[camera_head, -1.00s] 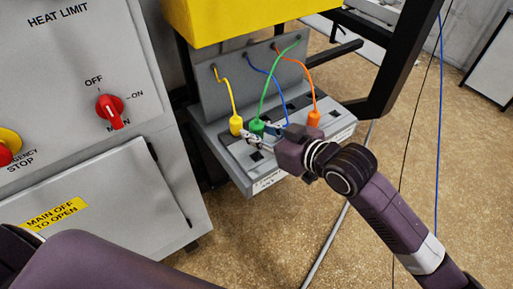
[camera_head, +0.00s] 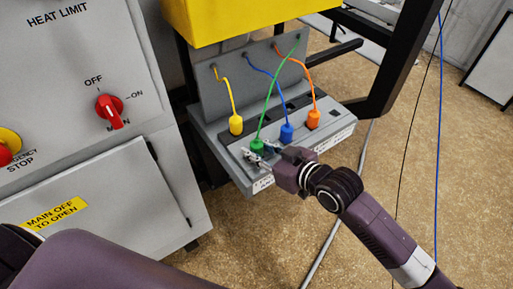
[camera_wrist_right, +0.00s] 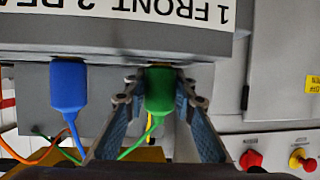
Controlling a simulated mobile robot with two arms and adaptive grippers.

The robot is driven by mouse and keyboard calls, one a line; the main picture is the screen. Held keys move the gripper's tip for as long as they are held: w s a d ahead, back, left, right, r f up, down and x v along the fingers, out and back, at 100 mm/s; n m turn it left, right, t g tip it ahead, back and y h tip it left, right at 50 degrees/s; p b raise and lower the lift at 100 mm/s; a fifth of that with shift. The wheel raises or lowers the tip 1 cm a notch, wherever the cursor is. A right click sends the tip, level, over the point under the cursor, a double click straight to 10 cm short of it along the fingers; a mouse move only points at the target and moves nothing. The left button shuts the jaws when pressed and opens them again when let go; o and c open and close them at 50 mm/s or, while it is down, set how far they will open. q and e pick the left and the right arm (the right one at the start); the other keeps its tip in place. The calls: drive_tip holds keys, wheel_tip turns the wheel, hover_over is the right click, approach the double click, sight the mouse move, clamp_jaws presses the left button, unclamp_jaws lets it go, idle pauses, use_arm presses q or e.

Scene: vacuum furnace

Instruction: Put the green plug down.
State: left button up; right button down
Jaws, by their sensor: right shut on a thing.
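The green plug (camera_head: 257,146) is at the front edge of the grey socket box (camera_head: 238,168), with its green cable running up to the back panel. My right gripper (camera_head: 258,157) is shut on it. In the right wrist view the green plug (camera_wrist_right: 159,90) sits between the two fingertips (camera_wrist_right: 160,98), close to the box edge. I cannot tell whether the plug touches the box. My left gripper is out of view; only part of my left arm shows at the lower left.
Yellow (camera_head: 236,125), blue (camera_head: 287,132) and orange (camera_head: 313,118) plugs stand on the box, each with a cable. The blue one is beside my gripper. A grey cabinet with a red switch (camera_head: 110,110) is at left. A black frame (camera_head: 400,70) stands at right.

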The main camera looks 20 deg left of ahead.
drive_tip(key=c, duration=1.6)
unclamp_jaws()
drive_tip(key=shift+f, duration=0.1)
drive_tip(key=shift+r, duration=0.45)
drive_tip(key=shift+s+d, duration=0.15)
drive_tip(key=shift+d, duration=0.15)
drive_tip(key=v, duration=1.1)
drive_tip(key=shift+r+b, duration=0.15)
drive_tip(key=shift+b, duration=0.3)
drive_tip(key=shift+d, duration=0.1)
